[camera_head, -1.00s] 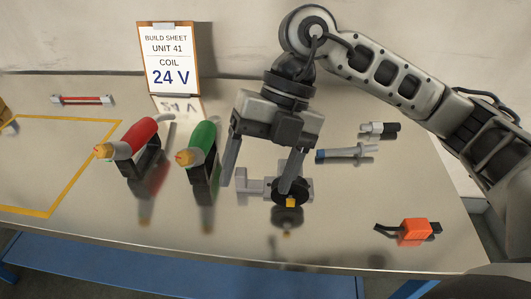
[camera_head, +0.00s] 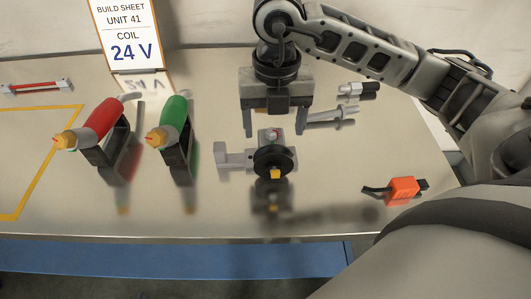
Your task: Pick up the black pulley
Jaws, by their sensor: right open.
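The black pulley (camera_head: 263,163) is a dark round disc standing on the table right of centre, with a small yellow piece (camera_head: 275,174) at its front. It is set against a light grey bracket (camera_head: 235,160) that sticks out to its left. My right gripper (camera_head: 274,132) is open, with its two fingers pointing down behind the pulley, one on each side of the grey and red part behind the disc. The fingers look apart from the pulley, and nothing is held. My left gripper does not show.
A red-handled tool (camera_head: 103,120) and a green-handled tool (camera_head: 174,112) stand in black holders to the left. An orange block with black ends (camera_head: 403,190) lies at right. Grey fittings (camera_head: 330,118) lie behind. A build sheet (camera_head: 125,35) stands at the back.

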